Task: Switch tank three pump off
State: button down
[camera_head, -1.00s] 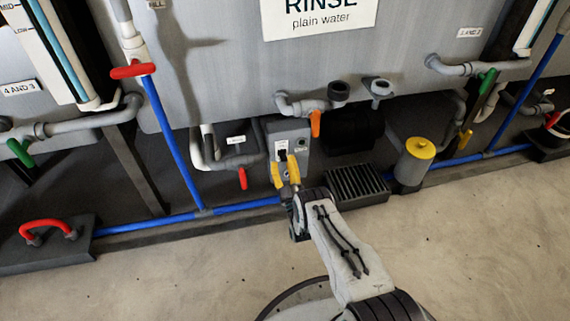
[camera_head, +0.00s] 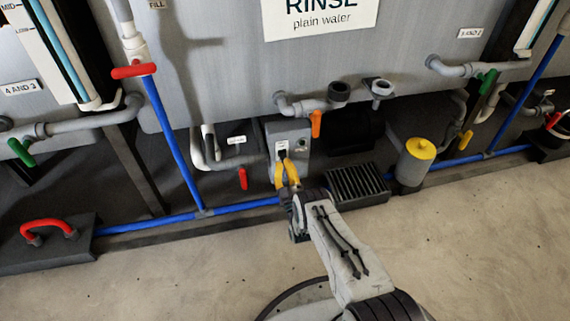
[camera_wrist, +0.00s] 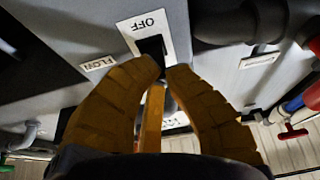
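A grey pump switch box (camera_head: 300,138) stands low under the tank marked "RINSE plain water" (camera_head: 330,60). Its front has a white plate (camera_wrist: 150,24) marked OFF, upside down in the wrist view, and a dark switch lever (camera_wrist: 151,46) below that. My gripper (camera_head: 284,161) has its yellow fingers drawn together right at the lever. In the wrist view the fingertips (camera_wrist: 166,67) almost meet at the lever's near end. I cannot tell whether they pinch it or only touch it. A yellow bar (camera_wrist: 152,115) shows between the fingers. They hide the lower part of the box front.
An orange valve handle (camera_head: 316,124) hangs just right of the box and a red one (camera_head: 243,178) to its left. A black grille (camera_head: 357,184) and a yellow-capped canister (camera_head: 416,160) stand to the right. The concrete floor (camera_head: 480,240) in front is clear.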

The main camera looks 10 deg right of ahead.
jog(key=shift+w+d+f+t, duration=0.2)
jog(key=shift+d+t, duration=0.2)
jog(key=shift+t, duration=0.4)
jog(key=c, duration=1.5)
grip_release()
jog(key=shift+d, duration=0.1)
jog(key=o, duration=0.4)
jog(key=shift+s+a, duration=0.1)
jog(key=shift+a, duration=0.1)
jog(key=shift+o, duration=0.2)
jog(key=shift+r, duration=4.95)
